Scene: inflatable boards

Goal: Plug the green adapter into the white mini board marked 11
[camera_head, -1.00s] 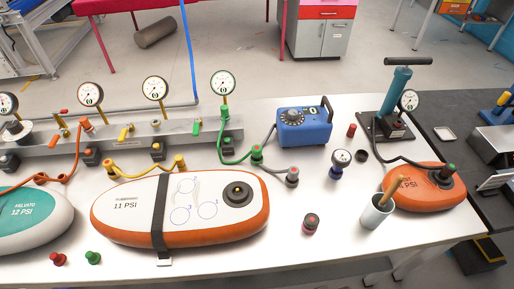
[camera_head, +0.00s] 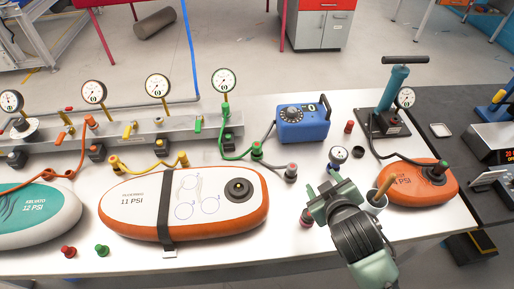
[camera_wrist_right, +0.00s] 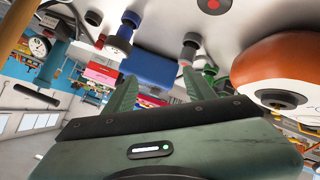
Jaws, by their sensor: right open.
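The white mini board marked 11 PSI (camera_head: 135,205), with an orange rim, lies on the white table. Its dark round valve (camera_head: 239,190) is at its right end, with nothing plugged in. The green adapter (camera_head: 257,150) stands on the table at the end of the green hose, behind and right of the valve. It also shows in the right wrist view (camera_wrist_right: 210,70), near the board's orange side. My right gripper (camera_head: 322,184) is open and empty above the table, to the right of the board and adapter; its fingers also show in the wrist view (camera_wrist_right: 160,92). My left gripper is out of view.
A grey adapter (camera_head: 291,171) stands between the green adapter and my right gripper. A blue box (camera_head: 303,124) is behind them. Red and green caps (camera_head: 102,250) lie at the front edge.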

